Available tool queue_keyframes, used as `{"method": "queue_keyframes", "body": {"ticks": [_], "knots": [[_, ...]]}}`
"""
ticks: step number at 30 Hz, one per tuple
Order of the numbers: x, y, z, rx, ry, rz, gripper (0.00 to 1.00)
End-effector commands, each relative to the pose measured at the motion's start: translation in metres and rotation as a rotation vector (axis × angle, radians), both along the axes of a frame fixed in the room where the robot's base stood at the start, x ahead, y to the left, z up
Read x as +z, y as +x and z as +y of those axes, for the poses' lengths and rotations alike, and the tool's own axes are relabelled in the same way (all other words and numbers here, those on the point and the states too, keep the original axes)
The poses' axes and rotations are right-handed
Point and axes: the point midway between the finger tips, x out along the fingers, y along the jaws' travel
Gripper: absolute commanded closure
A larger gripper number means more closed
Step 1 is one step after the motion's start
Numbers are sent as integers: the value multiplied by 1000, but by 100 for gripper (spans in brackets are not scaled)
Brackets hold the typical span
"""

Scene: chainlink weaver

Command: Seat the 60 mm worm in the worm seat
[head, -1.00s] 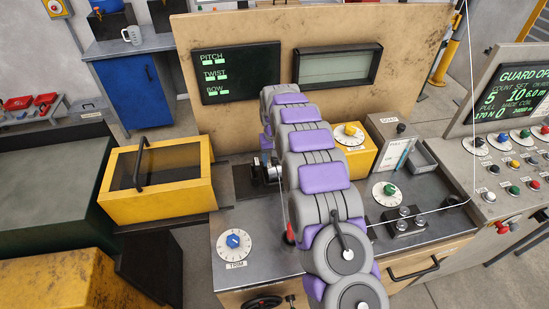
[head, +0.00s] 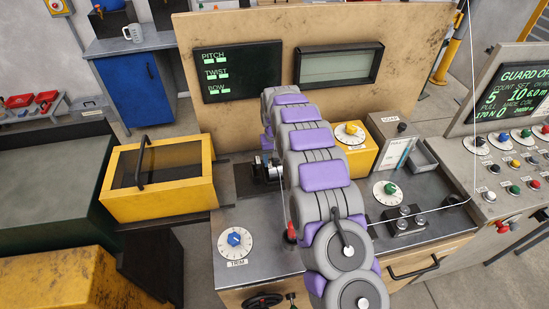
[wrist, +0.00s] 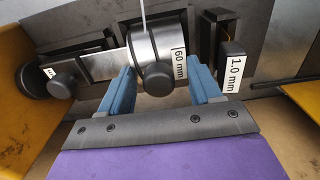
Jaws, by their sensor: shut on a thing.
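In the wrist view my gripper (wrist: 158,95) has its two blue fingers on either side of a metal cylinder labelled 60 mm, the worm (wrist: 150,45). The gripper is shut on it. A dark round knob (wrist: 158,78) faces the camera at its near end. A flat metal bar (wrist: 105,62) runs left from the worm to another dark knob. A thin pale wire comes down to the worm from above. The worm seat cannot be told apart under the worm. In the head view my arm hides the gripper; some dark and silver machine parts (head: 266,168) show beside it.
A block labelled 1.0 mm (wrist: 232,68) stands close to the right finger. In the head view a yellow box with a black handle (head: 160,182) is left of the bench, and a trim dial (head: 235,242) is at the front left. The wire runs around rollers (head: 403,220) at right.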

Motion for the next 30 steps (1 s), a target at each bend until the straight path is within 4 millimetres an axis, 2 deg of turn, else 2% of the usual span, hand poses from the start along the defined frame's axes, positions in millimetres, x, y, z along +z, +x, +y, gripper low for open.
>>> {"method": "queue_keyframes", "body": {"ticks": [11,12,21,30], "knots": [[0,0,-1,-1,0,-1,83],[0,0,-1,-1,0,-1,36],[-1,0,-1,-1,0,0,7],[0,0,-1,-1,0,1,7]]}}
